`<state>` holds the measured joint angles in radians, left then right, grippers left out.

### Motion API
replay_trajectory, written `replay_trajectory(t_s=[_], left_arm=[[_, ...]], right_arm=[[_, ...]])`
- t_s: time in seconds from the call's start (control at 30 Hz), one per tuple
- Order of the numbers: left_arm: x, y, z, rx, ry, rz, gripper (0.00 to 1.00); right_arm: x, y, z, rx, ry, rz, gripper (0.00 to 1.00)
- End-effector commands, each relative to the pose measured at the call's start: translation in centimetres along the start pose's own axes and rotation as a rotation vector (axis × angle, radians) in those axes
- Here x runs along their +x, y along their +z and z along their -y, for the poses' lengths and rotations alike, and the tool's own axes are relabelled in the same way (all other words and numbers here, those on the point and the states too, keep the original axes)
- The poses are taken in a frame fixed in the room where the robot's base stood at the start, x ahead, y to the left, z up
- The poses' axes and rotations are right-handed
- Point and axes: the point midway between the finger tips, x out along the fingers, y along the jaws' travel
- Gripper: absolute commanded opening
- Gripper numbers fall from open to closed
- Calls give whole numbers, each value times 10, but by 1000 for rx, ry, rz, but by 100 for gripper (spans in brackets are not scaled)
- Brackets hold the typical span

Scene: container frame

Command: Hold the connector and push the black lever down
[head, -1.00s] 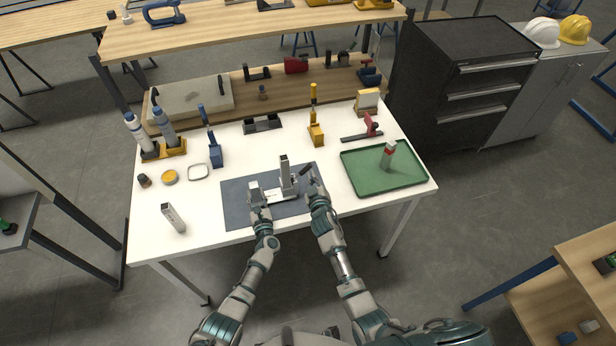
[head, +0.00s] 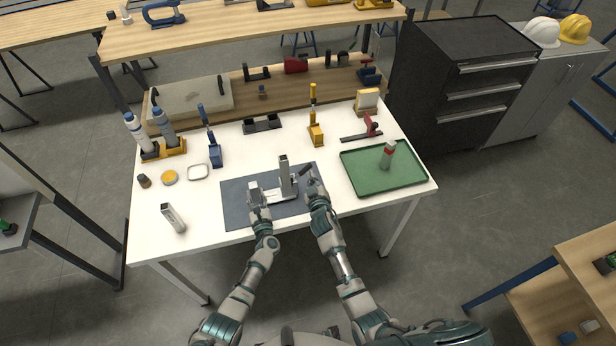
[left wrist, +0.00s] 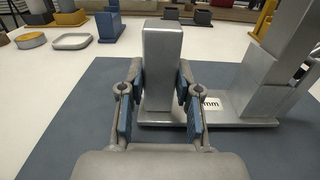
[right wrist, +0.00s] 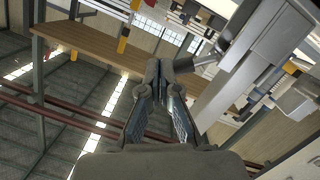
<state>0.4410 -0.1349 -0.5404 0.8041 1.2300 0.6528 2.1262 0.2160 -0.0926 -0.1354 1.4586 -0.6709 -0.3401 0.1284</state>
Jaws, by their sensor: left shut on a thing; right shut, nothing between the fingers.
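The grey metal connector frame (head: 284,190) stands on the dark mat, with a tall post and a shorter post joined by a flat base. My left gripper (head: 256,194) is shut on the shorter post (left wrist: 162,60), one finger on each side. The tall post (left wrist: 284,70) shows at the right of the left wrist view. The black lever (head: 305,171) sticks out to the right of the tall post. My right gripper (head: 314,181) is shut and empty beside the lever's outer end. In the right wrist view its closed fingertips (right wrist: 164,72) are close to the lever (right wrist: 194,62); contact is unclear.
The dark mat (head: 235,212) lies on the white table. A green tray (head: 360,180) with an upright part stands to the right. A loose grey post (head: 173,217) is at the front left. Clamps, bottles (head: 165,128) and small dishes stand further back.

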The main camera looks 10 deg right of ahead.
Motion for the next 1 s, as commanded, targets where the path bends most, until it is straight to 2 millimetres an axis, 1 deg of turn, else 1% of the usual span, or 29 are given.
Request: replay_trajectory(t_s=[0.03,0.23,0.37,0.5,0.57,0.7,0.8,0.9,1.0], left_arm=[[1,2,0,-3,1,4,0],[1,2,-2,-4,1,4,0],[1,2,-1,-4,1,4,0],[1,3,0,-3,1,5,0],[1,3,0,-3,1,5,0],[1,3,0,-3,1,5,0],[1,2,0,-3,1,4,0],[1,2,0,-3,1,4,0],[2,2,0,-2,1,4,0]], right_arm=[[0,0,0,0,0,0,0],[-1,-2,2,-1,0,0,0],[-10,-10,4,1,-1,-2,0],[-29,-26,8,8,-2,-1,0],[-45,-22,8,5,-2,3,0],[-77,-22,10,5,-2,2,0],[-96,-22,11,5,-2,3,0],[-111,-22,12,5,-2,3,0],[-120,-22,12,4,-2,3,0]])
